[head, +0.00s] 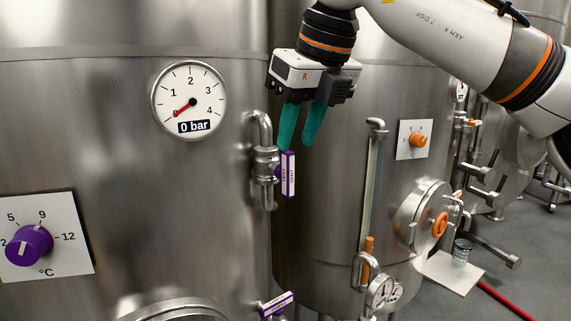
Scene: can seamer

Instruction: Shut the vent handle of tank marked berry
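A large steel tank (120,150) with purple fittings fills the left of the head view. On its right side a bent pipe with a valve (264,163) carries a purple handle (290,174) with a white label. The handle stands upright, along the pipe. The label is too small to read surely, and no berry mark is legible. My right gripper (298,147) has teal fingers pointing down, apart with a gap between them and nothing held. Its fingertips are just above the handle's upper end; I cannot tell whether they touch it. My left gripper is out of view.
The tank's gauge (189,100) reads 0 bar, and a purple dial (29,245) sits lower left. Another purple handle (277,304) is at the bottom. A second tank (330,225) with orange fittings stands close behind. A red hose (505,300) lies on the floor.

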